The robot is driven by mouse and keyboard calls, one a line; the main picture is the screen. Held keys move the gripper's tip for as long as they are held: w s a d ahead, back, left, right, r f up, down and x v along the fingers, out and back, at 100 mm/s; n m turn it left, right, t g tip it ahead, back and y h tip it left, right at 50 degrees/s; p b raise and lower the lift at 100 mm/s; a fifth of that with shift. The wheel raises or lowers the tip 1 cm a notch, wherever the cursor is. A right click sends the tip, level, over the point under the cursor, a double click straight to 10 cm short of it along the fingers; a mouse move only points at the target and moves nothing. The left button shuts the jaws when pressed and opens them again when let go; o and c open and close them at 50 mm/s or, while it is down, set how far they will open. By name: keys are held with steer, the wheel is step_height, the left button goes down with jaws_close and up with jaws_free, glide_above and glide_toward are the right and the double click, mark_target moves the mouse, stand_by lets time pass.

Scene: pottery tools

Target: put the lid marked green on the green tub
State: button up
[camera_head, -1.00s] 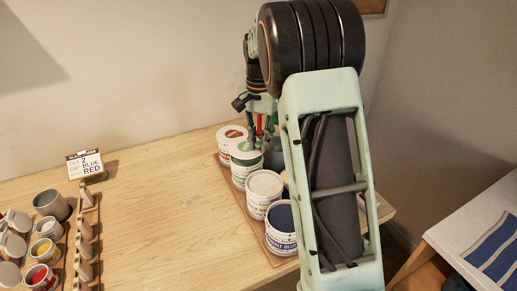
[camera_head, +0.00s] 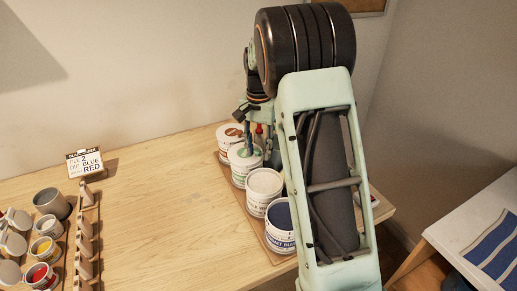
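The green tub (camera_head: 243,176) is a white tub with green on its label, second from the back in a row of tubs. Its top is pale with a green patch (camera_head: 241,153); I cannot tell whether that is the marked lid or the tub's contents. My gripper (camera_head: 258,152) points down at the right side of this top, with its fingertips close to it. Two slim fingers show a gap between them. Whether they touch or hold anything is too small to tell, and my arm hides part of the area.
A brown-marked tub (camera_head: 228,142) stands behind, a white-glaze tub (camera_head: 264,188) and a blue tub (camera_head: 281,225) in front, all on a wooden board. Cups, small paint pots and a wooden rack (camera_head: 87,240) stand at left with a sign (camera_head: 85,162). The table's middle (camera_head: 160,215) is clear.

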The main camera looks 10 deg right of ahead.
steer(key=shift+r, duration=0.1)
step_height(320, 180, up, 12)
stand_by(0.5)
steer(key=shift+d, duration=0.1)
